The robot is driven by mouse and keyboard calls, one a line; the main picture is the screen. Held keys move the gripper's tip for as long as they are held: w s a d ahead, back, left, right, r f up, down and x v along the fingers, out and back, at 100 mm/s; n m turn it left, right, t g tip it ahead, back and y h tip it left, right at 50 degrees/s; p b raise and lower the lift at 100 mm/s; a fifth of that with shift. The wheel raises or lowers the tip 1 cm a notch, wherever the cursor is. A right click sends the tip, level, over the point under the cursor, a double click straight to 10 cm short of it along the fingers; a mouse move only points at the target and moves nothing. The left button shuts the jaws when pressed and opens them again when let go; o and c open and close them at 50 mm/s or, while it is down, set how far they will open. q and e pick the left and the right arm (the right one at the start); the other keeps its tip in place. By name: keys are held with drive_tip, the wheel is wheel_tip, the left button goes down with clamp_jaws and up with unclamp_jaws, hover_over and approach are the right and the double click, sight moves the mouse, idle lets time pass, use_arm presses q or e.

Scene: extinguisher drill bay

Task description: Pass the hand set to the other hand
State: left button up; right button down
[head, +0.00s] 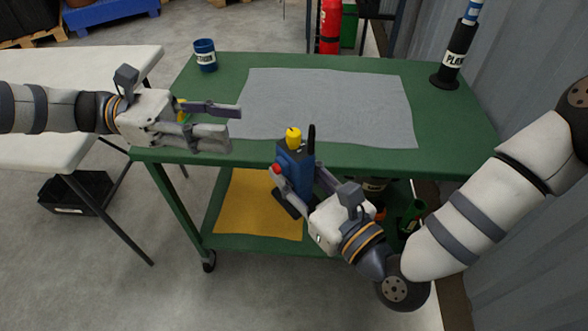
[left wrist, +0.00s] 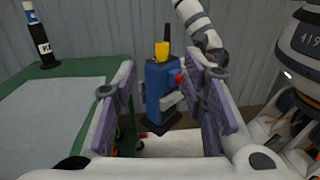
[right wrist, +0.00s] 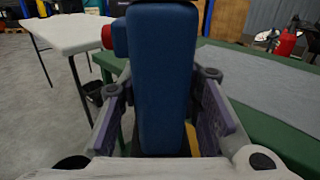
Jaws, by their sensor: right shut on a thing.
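The hand set (head: 294,166) is a blue body with a yellow knob, a black antenna, a red button and a dark foot. My right gripper (head: 301,178) is shut on it and holds it upright in front of the green cart's near edge. In the right wrist view the hand set (right wrist: 162,75) fills the space between the fingers. My left gripper (head: 238,122) is open and empty, over the cart's left part, pointing right. In the left wrist view the hand set (left wrist: 162,88) shows beyond and between the open fingers, apart from them.
The green cart (head: 205,108) carries a grey mat (head: 320,100), a dark blue can (head: 205,55) and a black labelled cylinder (head: 455,50). Its lower shelf has a yellow cloth (head: 250,205). A white table (head: 90,60) stands left, and a corrugated wall (head: 530,60) right.

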use_arm(q)
drive_tip(key=s+d+f+m+g+y, duration=0.1)
drive_tip(key=s+d+f+y, duration=0.15)
drive_tip(key=s+f, duration=0.4)
drive_tip(key=s+d+f+m+g+y, duration=0.1)
drive_tip(key=s+f+y, duration=0.25)
drive_tip(key=f, duration=0.65)
drive_tip(key=s+d+f+m+y, duration=0.1)
drive_tip(key=s+d+f+y, duration=0.15)
drive_tip(key=s+f, duration=0.45)
drive_tip(key=s+a+f+m+y, duration=0.3)
drive_tip(key=s+a+m+y, duration=0.1)
drive_tip(key=s+a+m, duration=0.2)
drive_tip(key=s+a+f+m+t+y, duration=0.1)
drive_tip(key=s+a+f+m+y, duration=0.3)
drive_tip(key=s+a+m, duration=0.3)
drive_tip(key=s+a+y, duration=0.1)
drive_tip(key=s, duration=0.2)
drive_tip(key=shift+s+f+m, duration=0.15)
drive_tip(key=shift+f+m, duration=0.15)
drive_tip(key=shift+y, duration=0.25)
